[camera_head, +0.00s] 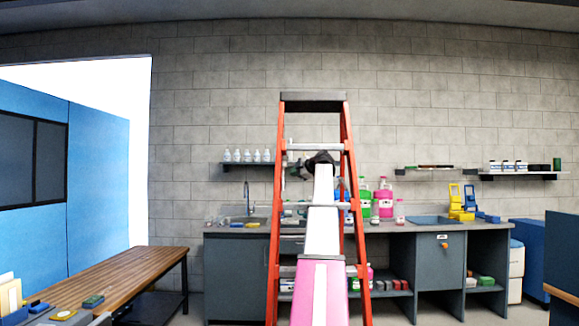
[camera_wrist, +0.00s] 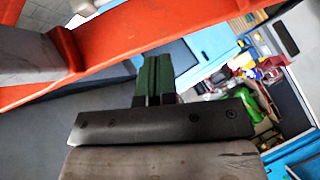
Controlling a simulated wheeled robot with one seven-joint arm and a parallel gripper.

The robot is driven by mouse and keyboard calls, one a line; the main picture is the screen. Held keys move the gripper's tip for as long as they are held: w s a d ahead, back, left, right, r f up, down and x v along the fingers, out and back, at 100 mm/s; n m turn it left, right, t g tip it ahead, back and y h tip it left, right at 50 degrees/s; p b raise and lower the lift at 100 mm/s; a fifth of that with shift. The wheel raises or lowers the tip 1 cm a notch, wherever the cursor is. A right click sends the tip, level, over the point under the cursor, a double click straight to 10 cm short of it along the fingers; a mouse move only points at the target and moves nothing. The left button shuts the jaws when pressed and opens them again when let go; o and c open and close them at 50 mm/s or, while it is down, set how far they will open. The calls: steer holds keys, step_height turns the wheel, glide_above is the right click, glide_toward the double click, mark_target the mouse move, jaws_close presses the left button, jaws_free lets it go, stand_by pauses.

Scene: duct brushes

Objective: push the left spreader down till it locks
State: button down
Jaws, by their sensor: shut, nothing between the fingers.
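An orange stepladder (camera_head: 276,215) with a dark top cap stands upright in the middle of the head view. My arm reaches up in front of it and hides much of its middle. My gripper (camera_head: 303,170) is between the ladder's rails, just below the upper grey crossbar (camera_head: 315,147). In the wrist view, my gripper's green fingers (camera_wrist: 154,62) are together with nothing between them. An orange rail (camera_wrist: 150,40) crosses just beyond them, and a grey bar (camera_wrist: 28,62) meets it at the left. I cannot clearly make out the left spreader or whether anything touches it.
A grey workbench (camera_head: 235,232) with a sink, bottles and yellow items runs behind the ladder. Wall shelves (camera_head: 247,165) hang above it. A wooden table (camera_head: 120,275) stands at the left.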

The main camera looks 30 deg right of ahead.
steer(key=s+d+r+n, duration=0.15)
steer(key=d+r, duration=0.25)
steer(key=r, duration=0.4)
glide_toward(285, 165)
steer(key=w+a, duration=0.3)
steer(key=a, duration=0.1)
steer(key=shift+w+d+f+t, duration=0.2)
steer(key=shift+w+d+f, duration=0.1)
steer(key=shift+w+f, duration=0.15)
steer(key=shift+w+d+f+t, duration=0.2)
steer(key=shift+w+d+f, duration=0.2)
steer(key=shift+w, duration=0.2)
steer(key=shift+w+d+f, duration=0.25)
steer(key=shift+w, duration=0.25)
steer(key=shift+w+d, duration=0.1)
steer(key=shift+w, duration=0.05)
steer(key=w+d+f+m+g+y, duration=0.1)
steer(key=w+d+f+m+g, duration=0.2)
steer(key=w+d+f, duration=0.3)
steer(key=shift+w+d+f+g, duration=0.2)
steer(key=shift+w+f+g, duration=0.4)
steer(key=shift+w+f, duration=1.6)
